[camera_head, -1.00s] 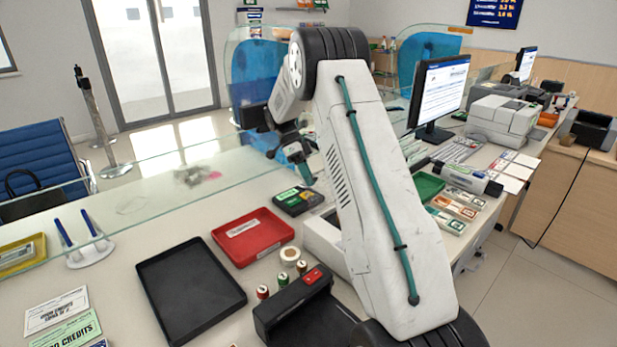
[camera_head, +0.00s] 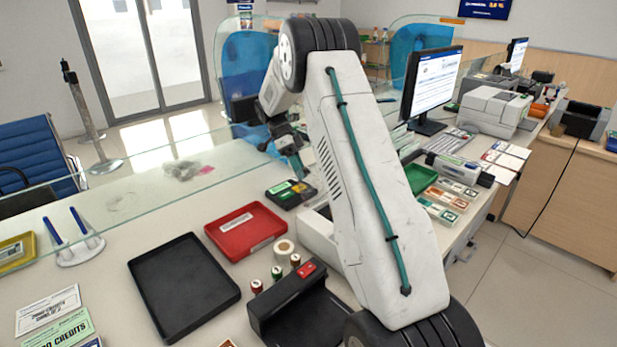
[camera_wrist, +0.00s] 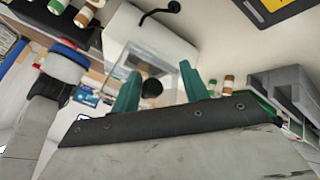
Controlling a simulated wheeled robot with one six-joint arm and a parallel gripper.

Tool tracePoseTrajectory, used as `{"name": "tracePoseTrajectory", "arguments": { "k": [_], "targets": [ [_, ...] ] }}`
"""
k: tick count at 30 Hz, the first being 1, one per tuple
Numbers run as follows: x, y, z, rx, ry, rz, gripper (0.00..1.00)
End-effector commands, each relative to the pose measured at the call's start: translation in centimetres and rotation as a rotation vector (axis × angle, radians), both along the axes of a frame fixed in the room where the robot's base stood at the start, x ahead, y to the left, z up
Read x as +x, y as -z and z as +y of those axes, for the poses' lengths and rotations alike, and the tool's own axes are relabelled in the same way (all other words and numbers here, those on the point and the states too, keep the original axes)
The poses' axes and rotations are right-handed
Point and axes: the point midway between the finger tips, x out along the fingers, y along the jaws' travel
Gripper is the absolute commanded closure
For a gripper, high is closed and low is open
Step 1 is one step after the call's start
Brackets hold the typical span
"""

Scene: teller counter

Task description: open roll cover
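My gripper (camera_wrist: 158,84) shows two teal fingers spread apart in the wrist view, with nothing clamped between them. Beyond the fingers is a white box (camera_wrist: 150,38) with a clear panel (camera_wrist: 134,64), which may be the roll cover. A round black knob (camera_wrist: 151,87) appears between the fingers; I cannot tell whether they touch it. In the head view my gripper (camera_head: 297,163) hangs above the counter behind my arm, near a dark card terminal (camera_head: 290,192). A white housing (camera_head: 318,236) is partly hidden behind my arm there.
A red tray (camera_head: 246,247), a black tray (camera_head: 146,268) and several coin rolls (camera_head: 276,273) sit on the counter. A glass screen (camera_head: 120,180) runs along the far edge. A monitor (camera_head: 433,85) and a green tray (camera_head: 420,179) are on the right.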

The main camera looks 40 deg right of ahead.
Motion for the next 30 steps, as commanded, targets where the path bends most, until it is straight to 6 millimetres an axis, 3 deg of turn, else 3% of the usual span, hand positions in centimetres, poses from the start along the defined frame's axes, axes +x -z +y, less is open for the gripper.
{"name": "tracePoseTrajectory", "arguments": {
  "k": [6, 21, 30],
  "targets": [
    [-0.1, -3.3, 0.1, -0.001, -0.001, -0.001, 0.55],
    [-10.7, -4.1, 4.3, 0.0, 0.0, 0.0, 0.55],
    [-14.5, -4.4, 5.9, 0.001, 0.0, 0.001, 0.55]
  ]
}}
